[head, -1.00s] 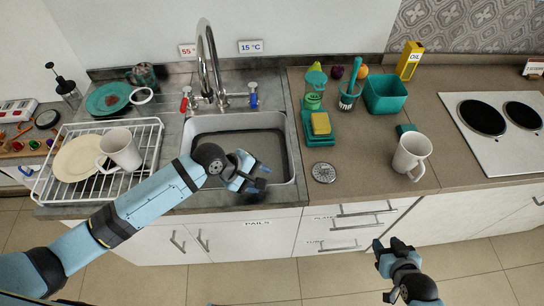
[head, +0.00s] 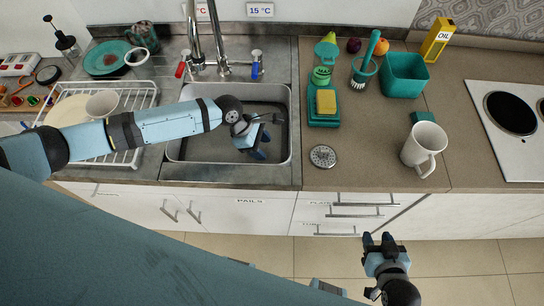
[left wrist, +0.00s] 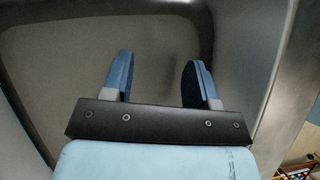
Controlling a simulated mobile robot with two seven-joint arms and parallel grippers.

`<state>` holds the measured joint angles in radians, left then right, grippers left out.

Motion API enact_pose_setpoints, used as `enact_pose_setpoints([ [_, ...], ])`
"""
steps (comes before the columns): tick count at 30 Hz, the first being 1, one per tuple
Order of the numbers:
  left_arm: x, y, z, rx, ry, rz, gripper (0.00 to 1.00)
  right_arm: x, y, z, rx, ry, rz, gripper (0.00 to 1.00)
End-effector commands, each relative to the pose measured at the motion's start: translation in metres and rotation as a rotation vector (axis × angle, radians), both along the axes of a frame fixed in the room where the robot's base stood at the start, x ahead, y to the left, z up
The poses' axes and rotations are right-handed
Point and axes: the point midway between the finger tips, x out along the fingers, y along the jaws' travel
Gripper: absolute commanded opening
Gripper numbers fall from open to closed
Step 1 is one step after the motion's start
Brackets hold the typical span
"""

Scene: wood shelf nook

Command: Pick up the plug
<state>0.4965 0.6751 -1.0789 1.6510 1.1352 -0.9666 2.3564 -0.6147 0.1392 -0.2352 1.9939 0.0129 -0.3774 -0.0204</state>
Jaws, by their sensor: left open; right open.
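A round grey perforated metal disc, which looks like the plug (head: 323,156), lies flat on the brown counter just right of the sink (head: 185,150). My left gripper (head: 258,150) is inside the sink, open, pointing down and left of the disc, clearly apart from it. In the left wrist view, its two blue fingers (left wrist: 159,62) are spread over the grey basin floor with nothing seen between them; the disc is not in that view. My right gripper (head: 378,240) is open and empty, in front of the counter and its drawers.
The sink's rim and the tap (head: 220,50) stand close around my left arm. Right of the sink are a sponge (head: 326,102) on a teal holder, a teal box (head: 404,78) and a white mug (head: 424,147). The counter between disc and mug is clear.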

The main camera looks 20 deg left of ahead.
Motion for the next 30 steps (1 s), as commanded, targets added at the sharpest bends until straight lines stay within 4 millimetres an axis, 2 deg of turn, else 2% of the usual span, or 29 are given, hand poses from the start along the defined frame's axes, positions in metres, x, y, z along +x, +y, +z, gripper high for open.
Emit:
enact_pose_setpoints([
  [12, 0.008, -0.023, -0.044, 0.001, 0.000, 0.000, 0.54, 0.000, 0.000, 0.002, 0.001, 0.001, -0.001, 0.43],
  [20, 0.008, -0.024, -0.046, 0.000, -0.001, 0.000, 0.54, 0.000, 0.000, 0.002, 0.001, 0.001, -0.001, 0.43],
  [27, 0.008, -0.024, -0.046, 0.000, 0.000, 0.000, 0.00, 0.000, 0.000, 0.002, 0.000, 0.000, 0.000, 0.43],
  [30, 0.008, -0.024, -0.046, 0.000, 0.000, 0.000, 0.00, 0.000, 0.000, 0.002, 0.000, 0.000, 0.000, 0.43],
])
